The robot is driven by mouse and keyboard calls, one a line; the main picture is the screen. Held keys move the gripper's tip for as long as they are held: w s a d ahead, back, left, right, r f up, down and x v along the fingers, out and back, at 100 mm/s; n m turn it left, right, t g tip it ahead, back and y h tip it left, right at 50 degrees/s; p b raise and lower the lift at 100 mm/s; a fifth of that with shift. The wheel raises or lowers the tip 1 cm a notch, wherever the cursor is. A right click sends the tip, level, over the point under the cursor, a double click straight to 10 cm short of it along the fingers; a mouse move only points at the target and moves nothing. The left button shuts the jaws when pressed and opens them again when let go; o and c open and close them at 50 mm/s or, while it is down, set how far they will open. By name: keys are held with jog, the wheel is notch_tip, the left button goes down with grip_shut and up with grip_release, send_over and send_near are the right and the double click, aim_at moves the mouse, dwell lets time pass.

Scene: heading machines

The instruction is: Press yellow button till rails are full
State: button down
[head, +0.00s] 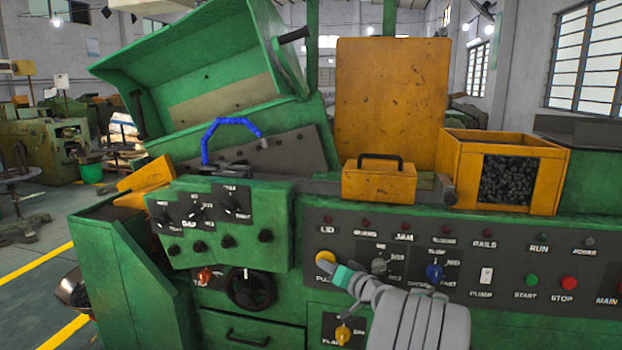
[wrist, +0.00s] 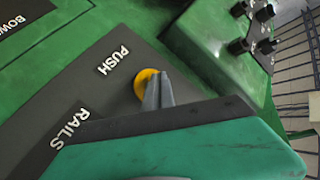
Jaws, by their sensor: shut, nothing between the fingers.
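The round yellow button (head: 326,257) sits at the left end of the dark control panel, partly behind my gripper. My gripper (head: 339,273) is shut and empty, with its fingertips at the button. In the wrist view the yellow button (wrist: 141,80) shows beside and behind the closed fingertips (wrist: 157,88), between the words PUSH and RAILS. The tips look to be touching or very close to it; I cannot tell whether it is pressed in. The small RAILS lamp (head: 489,233) looks dark red and unlit. I cannot make out how full the rails are.
A yellow knob (head: 343,334) sits below the button. A grey selector (head: 379,265), a blue selector (head: 434,271) and a red stop button (head: 568,282) are to the right. A green knob box (head: 220,258) juts out at left. An orange bin (head: 550,175) holds dark parts.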

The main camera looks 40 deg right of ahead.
jog(key=shift+s+d+r+h, duration=0.1)
jog(key=shift+d+r+h, duration=0.3)
jog(key=shift+d, duration=0.3)
jog(key=shift+y, duration=0.3)
jog(key=s+a, duration=0.1)
jog(key=s+a+f+b, duration=0.1)
jog(key=a, duration=0.1)
jog(key=s+a, duration=0.1)
jog(key=shift+a+f, duration=0.15)
